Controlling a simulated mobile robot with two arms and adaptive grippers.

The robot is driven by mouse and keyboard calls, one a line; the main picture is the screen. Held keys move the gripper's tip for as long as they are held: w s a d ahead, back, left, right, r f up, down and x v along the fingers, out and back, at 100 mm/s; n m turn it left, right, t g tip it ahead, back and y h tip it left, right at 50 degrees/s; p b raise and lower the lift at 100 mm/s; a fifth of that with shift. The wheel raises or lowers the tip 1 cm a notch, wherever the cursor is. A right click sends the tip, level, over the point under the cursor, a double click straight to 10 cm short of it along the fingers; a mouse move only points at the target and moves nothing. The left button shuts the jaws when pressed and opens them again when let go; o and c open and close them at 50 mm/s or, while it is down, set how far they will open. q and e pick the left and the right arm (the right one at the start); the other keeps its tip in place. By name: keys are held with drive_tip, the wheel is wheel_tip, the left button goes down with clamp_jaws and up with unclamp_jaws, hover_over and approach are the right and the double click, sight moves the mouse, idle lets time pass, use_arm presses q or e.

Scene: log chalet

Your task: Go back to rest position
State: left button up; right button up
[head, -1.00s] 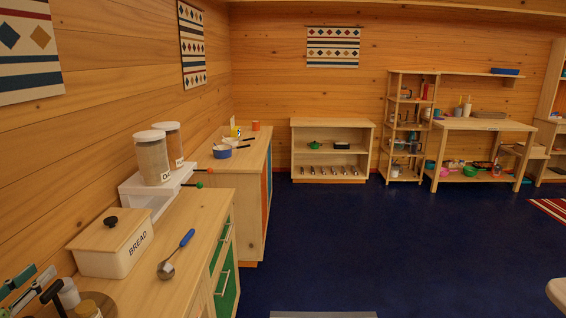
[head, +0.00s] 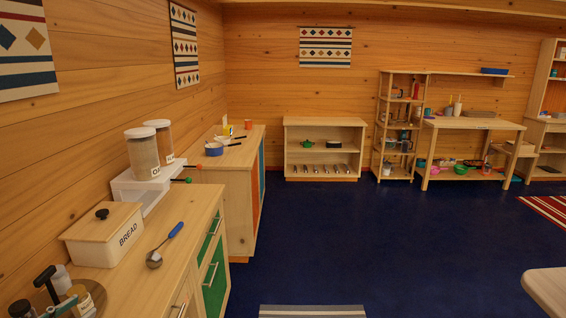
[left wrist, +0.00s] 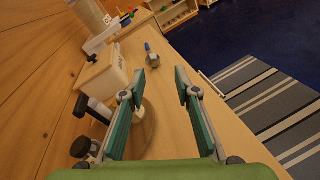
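My left gripper (head: 62,308) shows only in part at the bottom left corner of the head view, low by the near end of the counter. In the left wrist view its two teal fingers (left wrist: 155,92) stand well apart with nothing between them. Below the fingers is the wooden counter top (left wrist: 178,115) with a round wooden piece partly hidden by the left finger. My right gripper is not in view.
The counter holds a bread box (head: 103,240), a blue-handled ladle (head: 165,243) and several jars near the gripper. Canisters (head: 143,152) stand further back. The blue floor (head: 380,240) is open, with a striped mat (head: 312,311) and a pale tabletop (head: 548,290) at lower right.

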use_arm(q)
drive_tip(key=s+d+f+m+g+h, duration=0.1)
drive_tip(key=s+d+f+m+g, duration=0.3)
drive_tip(key=s+d+f+m, duration=0.45)
drive_tip(key=s+d+f+m+g+h, duration=0.1)
drive_tip(key=s+d+f+m+g, duration=0.4)
drive_tip(key=d+f+m, duration=0.7)
drive_tip(key=s+d+r+m+g+y, duration=0.1)
drive_tip(key=s+d+m+g+y, duration=0.15)
drive_tip(key=s+m, duration=0.35)
drive_tip(key=s+d+r+m+g+y, duration=0.1)
drive_tip(key=s+d+m+y, duration=0.25)
drive_tip(key=s, duration=0.35)
drive_tip(key=s+f+m, duration=0.1)
drive_tip(key=s+f, duration=0.2)
drive_tip(key=f, duration=2.6)
drive_tip(key=s+a+f+g, duration=0.1)
drive_tip(key=s+f, duration=0.6)
drive_tip(key=s, duration=0.1)
drive_tip(key=s+a+f+g, duration=0.1)
drive_tip(key=s+a+f, duration=0.1)
drive_tip(key=s+f, duration=0.5)
drive_tip(key=shift+s+a+f+h+b, duration=0.3)
drive_tip(key=shift+s+b, duration=0.15)
drive_tip(key=shift+s, duration=0.3)
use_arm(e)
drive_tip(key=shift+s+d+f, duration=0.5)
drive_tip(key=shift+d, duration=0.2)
